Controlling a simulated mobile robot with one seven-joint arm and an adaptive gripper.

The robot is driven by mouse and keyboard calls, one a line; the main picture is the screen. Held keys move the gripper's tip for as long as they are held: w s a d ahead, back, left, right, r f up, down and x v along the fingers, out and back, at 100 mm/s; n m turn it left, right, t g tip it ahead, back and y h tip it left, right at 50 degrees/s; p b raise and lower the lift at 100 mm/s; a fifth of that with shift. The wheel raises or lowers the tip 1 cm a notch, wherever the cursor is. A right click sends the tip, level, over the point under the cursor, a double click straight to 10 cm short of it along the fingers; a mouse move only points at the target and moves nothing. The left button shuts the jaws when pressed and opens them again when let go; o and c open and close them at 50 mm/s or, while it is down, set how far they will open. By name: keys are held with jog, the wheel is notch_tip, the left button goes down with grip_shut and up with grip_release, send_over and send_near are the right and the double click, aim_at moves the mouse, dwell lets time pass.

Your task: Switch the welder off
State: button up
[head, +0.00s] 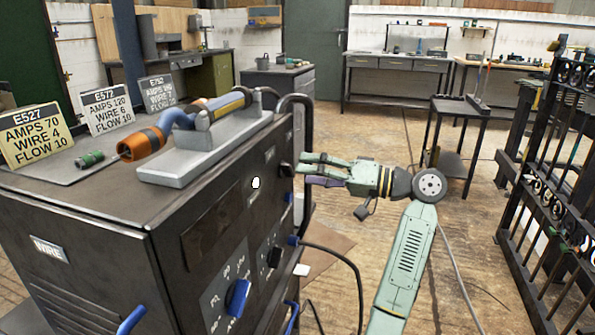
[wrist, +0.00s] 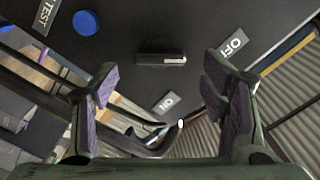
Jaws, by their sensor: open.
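The welder (head: 100,215) is a dark metal cabinet at the left of the head view. Its panel fills the upper wrist view. A black switch knob (wrist: 152,58) with a pale mark at its right end sits there; a dark knob (head: 286,170) shows by my fingertips in the head view. An OFF label (wrist: 233,43) lies right of the switch, and an ON label (wrist: 165,103) lies below it. My gripper (head: 301,169) is open and faces the panel; in the wrist view its fingers (wrist: 162,85) stand apart on either side of the switch, apparently not touching it.
A torch (head: 150,140) and several number cards (head: 108,108) sit on the welder. Cables (head: 345,258) hang in front.

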jog(key=v, duration=0.8)
jog(key=shift+r, duration=0.15)
